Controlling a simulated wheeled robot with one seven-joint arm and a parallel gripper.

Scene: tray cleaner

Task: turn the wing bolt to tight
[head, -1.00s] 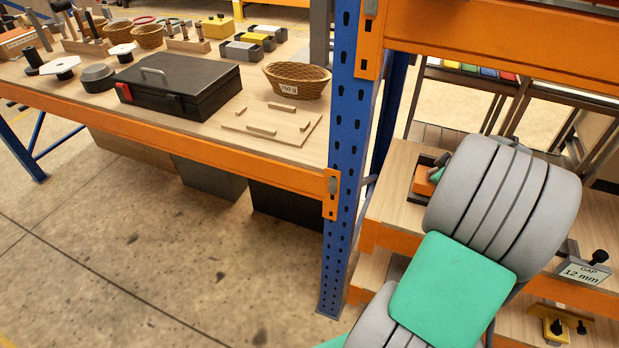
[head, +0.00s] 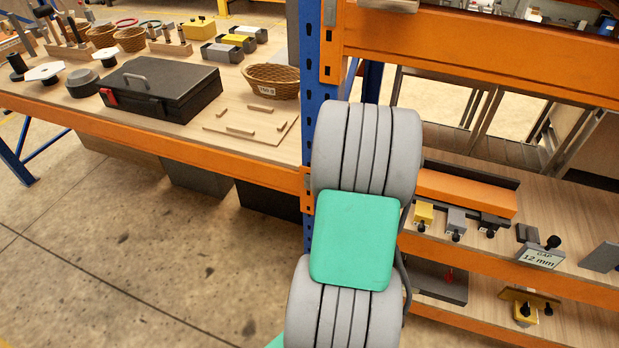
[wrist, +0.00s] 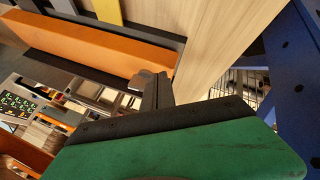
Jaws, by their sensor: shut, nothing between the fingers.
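A long orange block (head: 465,195) lies in a dark tray (head: 470,170) on the right shelf. It also shows in the wrist view (wrist: 100,52). Along its front stand a yellow clamp (head: 423,214), a grey clamp (head: 456,220) and a dark clamp (head: 490,222), each with a small black knob. I cannot make out which part is the wing bolt. My gripper (wrist: 152,85) is in the wrist view, shut and empty, its fingertips near one end of the orange block; I cannot tell whether they touch it. In the head view my arm hides it.
A yellow bracket (head: 525,312) is on the lower shelf. A blue post (head: 322,75) rises behind my arm. The left table holds a black case (head: 160,85) and a basket (head: 272,80).

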